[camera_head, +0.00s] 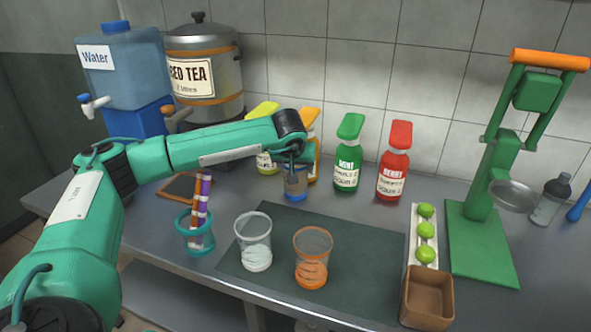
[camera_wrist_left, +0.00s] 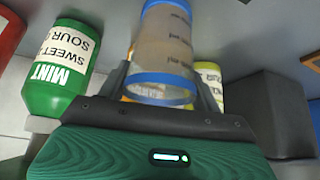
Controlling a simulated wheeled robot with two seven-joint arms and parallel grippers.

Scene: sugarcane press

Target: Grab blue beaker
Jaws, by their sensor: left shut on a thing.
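The blue beaker (camera_head: 295,184) is a clear cup with blue rims near the back of the counter, in front of the syrup bottles. My left gripper (camera_head: 294,163) is shut on it from above and behind in the head view, and the arm hides part of it. In the left wrist view the beaker (camera_wrist_left: 164,50) stands out between the fingers of the left gripper (camera_wrist_left: 160,80), its printed markings showing. I cannot tell whether its base touches the counter. My right gripper is not in view.
A clear beaker (camera_head: 254,242) and an orange beaker (camera_head: 312,258) stand on the dark mat (camera_head: 355,245). The green mint bottle (camera_head: 348,155) and red berry bottle (camera_head: 394,163) are right of the gripper. A teal holder (camera_head: 195,233), limes (camera_head: 426,230) and green press (camera_head: 482,230) flank the mat.

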